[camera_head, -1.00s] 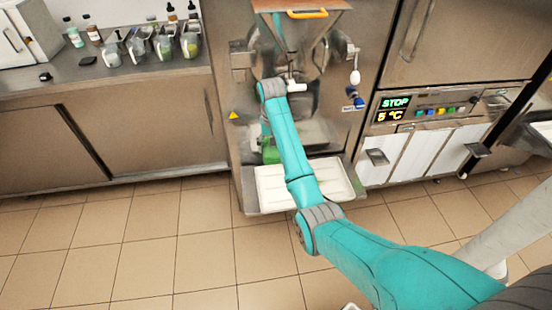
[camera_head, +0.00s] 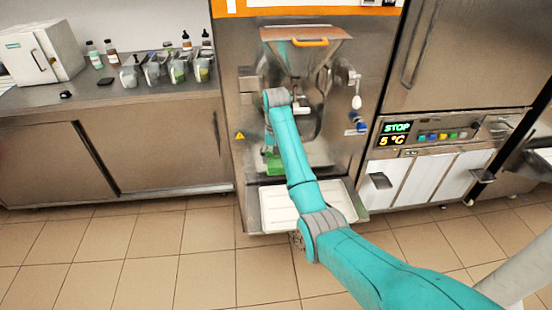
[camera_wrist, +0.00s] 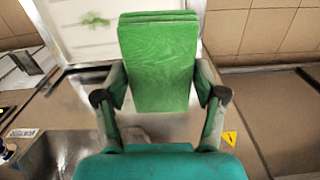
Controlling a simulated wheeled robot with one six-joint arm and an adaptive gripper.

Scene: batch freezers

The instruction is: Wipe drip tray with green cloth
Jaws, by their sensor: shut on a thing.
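My gripper (camera_wrist: 160,84) is shut on the green cloth (camera_wrist: 157,50), a folded block gripped from both sides in the wrist view. In the head view the cloth (camera_head: 274,163) shows as a small green patch beside my arm, near the machine front and the back edge of the tray; my gripper is mostly hidden there. The white drip tray (camera_head: 275,212) sits on a metal shelf under the machine. In the wrist view the tray (camera_wrist: 98,43) lies beyond the cloth, with a green smear (camera_wrist: 95,19) on it. The cloth looks apart from the smear.
The steel batch freezer (camera_head: 250,110) stands behind the tray, with a hopper (camera_head: 305,50) above. A counter (camera_head: 130,92) at left holds several containers and bottles. A cabinet with a control panel (camera_head: 440,133) stands at right. The tiled floor (camera_head: 140,265) in front is clear.

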